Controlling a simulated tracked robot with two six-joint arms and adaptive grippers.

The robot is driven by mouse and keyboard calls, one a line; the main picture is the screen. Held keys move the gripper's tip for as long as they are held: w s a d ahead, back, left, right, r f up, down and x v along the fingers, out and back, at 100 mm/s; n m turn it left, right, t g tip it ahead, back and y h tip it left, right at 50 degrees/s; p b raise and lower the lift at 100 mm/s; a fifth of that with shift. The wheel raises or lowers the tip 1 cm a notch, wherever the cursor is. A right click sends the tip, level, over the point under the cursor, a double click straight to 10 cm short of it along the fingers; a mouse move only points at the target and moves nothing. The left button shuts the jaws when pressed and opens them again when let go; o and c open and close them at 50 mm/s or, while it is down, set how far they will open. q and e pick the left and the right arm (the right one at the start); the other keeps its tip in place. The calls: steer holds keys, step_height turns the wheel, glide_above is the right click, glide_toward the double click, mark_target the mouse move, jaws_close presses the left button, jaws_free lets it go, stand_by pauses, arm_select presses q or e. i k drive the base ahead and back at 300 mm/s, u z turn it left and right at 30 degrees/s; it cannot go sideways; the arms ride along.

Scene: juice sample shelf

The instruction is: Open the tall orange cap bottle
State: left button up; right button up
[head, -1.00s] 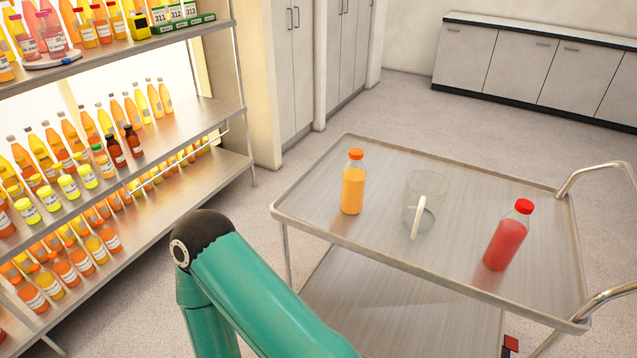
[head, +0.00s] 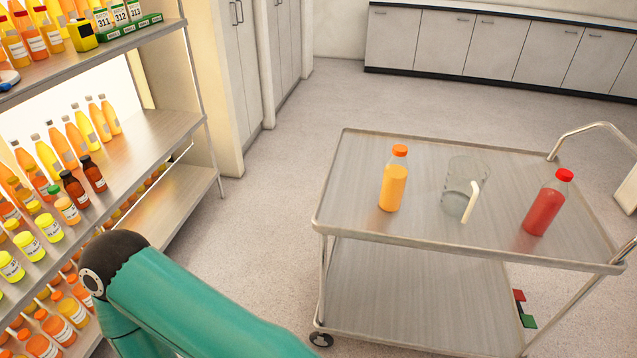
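A tall bottle of orange juice (head: 393,186) with an orange cap (head: 400,150) stands upright on the left part of the cart's top tray (head: 350,206). Its cap is on. A red-capped bottle of red juice (head: 545,207) stands at the right of the same tray. A clear glass beaker (head: 462,185) stands between them, with a pale stick-like piece at its right side. Neither gripper shows in the head view; only a teal link of my arm is visible at the lower left, well apart from the bottles.
A lit shelf (head: 165,135) with several juice bottles and jars fills the left side. The cart has a metal handle (head: 590,128) at the right and a lower tray (head: 400,295). Open floor (head: 270,215) lies between shelf and cart. Cabinets (head: 490,45) line the back.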

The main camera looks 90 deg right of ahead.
mark_target(395, 173)
steer(key=u, duration=0.65)
steer(key=i, duration=0.2)
steer(key=z, duration=2.3)
steer(key=i, duration=0.15)
steer(key=u, duration=4.1)
steer(key=k, duration=0.6)
steer(key=z, duration=5.8)
